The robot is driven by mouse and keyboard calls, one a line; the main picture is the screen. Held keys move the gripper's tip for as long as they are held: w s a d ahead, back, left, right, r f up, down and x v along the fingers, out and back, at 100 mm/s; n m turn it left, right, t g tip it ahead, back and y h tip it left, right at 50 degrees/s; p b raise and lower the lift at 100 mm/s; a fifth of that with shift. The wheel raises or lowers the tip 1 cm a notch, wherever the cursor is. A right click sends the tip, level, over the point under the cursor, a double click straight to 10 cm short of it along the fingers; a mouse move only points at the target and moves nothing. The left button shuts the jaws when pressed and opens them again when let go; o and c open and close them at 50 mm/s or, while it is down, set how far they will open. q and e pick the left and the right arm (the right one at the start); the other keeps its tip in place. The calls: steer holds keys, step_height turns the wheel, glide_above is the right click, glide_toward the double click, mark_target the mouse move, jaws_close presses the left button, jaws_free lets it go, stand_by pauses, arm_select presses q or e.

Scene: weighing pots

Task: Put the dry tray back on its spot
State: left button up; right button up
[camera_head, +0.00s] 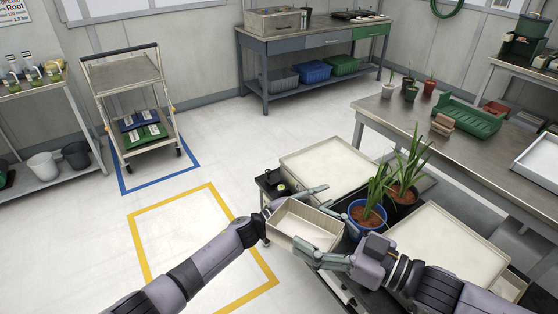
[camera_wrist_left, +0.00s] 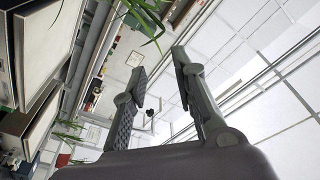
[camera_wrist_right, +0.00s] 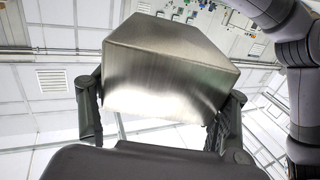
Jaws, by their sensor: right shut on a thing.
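A small, deep, light-walled tray (camera_head: 311,224) with a pale, empty-looking inside is held up at the near left of the work cart. In the right wrist view the tray (camera_wrist_right: 165,65) is a brushed-metal box between the two fingers. My left gripper (camera_head: 318,196) is at the tray's far side, close to its rim. In the left wrist view its fingers (camera_wrist_left: 158,68) stand apart with nothing between them. I cannot tell whether it touches the tray.
A steel table (camera_head: 470,150) is at right. Floor inside the yellow outline (camera_head: 180,235) is clear.

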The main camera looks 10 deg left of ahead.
arm_select(q)
steer(key=s+d+r+m+g+h, duration=0.1)
steer(key=s+d+r+m+g, duration=0.15)
steer(key=r+m+g, duration=0.35)
steer(key=s+d+r+m+g+h, duration=0.2)
steer(key=d+r+m+g, duration=0.15)
steer(key=r, duration=0.45)
steer(key=s+d+r+m+g+y, duration=0.3)
steer(key=s+r+m+g, duration=0.15)
steer(key=s+m, duration=0.2)
step_height(320, 180, up, 5)
steer(key=m+t+y, duration=0.4)
steer(key=m+y, duration=0.2)
steer(key=y, duration=1)
glide_above(278, 209)
step_height(278, 209, down, 12)
steer(key=shift+w+r, duration=0.1)
steer(key=shift+r, duration=0.1)
